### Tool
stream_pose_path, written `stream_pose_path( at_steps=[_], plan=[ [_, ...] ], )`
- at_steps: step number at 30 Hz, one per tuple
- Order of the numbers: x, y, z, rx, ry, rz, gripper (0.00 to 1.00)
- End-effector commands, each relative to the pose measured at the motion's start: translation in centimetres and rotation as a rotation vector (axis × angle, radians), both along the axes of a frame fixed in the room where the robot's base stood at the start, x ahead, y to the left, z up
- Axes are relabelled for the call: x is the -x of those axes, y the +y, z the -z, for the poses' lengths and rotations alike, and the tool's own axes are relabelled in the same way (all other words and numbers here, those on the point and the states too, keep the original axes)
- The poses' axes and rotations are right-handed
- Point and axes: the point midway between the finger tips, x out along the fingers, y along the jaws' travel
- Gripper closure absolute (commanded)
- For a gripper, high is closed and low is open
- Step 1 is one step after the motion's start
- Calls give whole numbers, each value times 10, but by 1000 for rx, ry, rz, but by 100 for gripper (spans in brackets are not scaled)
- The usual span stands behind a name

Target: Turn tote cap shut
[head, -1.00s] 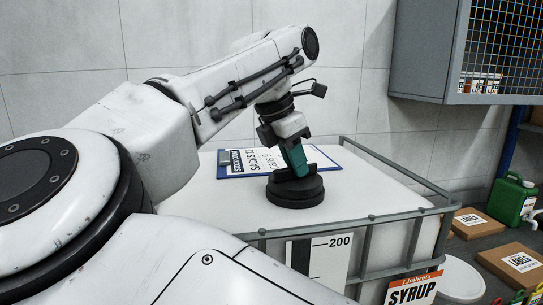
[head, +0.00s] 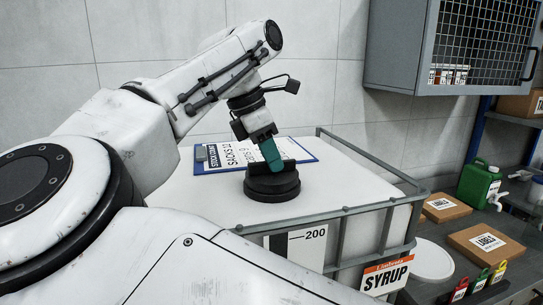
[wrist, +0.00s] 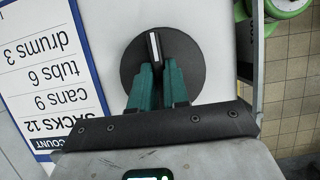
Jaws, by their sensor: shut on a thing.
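The tote cap (head: 272,188) is a round black cap with a raised bar across it, on the top of the white tote (head: 350,180). In the wrist view the cap (wrist: 190,65) is a dark disc, and its bar (wrist: 153,48) carries a white stripe. My gripper (head: 272,160) comes down on the cap from above, slightly tilted. Its teal fingers, also in the wrist view (wrist: 156,72), are shut on the bar, one on each side. The fingers hide part of the bar. How tightly the cap sits cannot be told.
A blue clipboard (head: 315,157) with a stock list lies behind the cap on the tote. A grey metal frame (head: 345,212) rings the tote, with a SYRUP label (head: 388,273). A wall cabinet (head: 440,50) hangs at upper right. A green jug (head: 478,185) and boxes stand on the right.

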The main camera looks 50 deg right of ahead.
Motion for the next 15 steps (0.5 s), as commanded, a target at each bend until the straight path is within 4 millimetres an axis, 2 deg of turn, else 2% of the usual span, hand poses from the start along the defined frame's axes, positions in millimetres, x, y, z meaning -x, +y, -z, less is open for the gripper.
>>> stream_pose_path(
  at_steps=[2,3,10,15],
  plan=[
    [-1,1,0,-1,-3,-1,100],
    [-1,1,0,-1,-3,-1,83],
    [-1,0,0,-1,-3,-1,61],
    [0,0,0,0,-1,0,60]
  ],
)
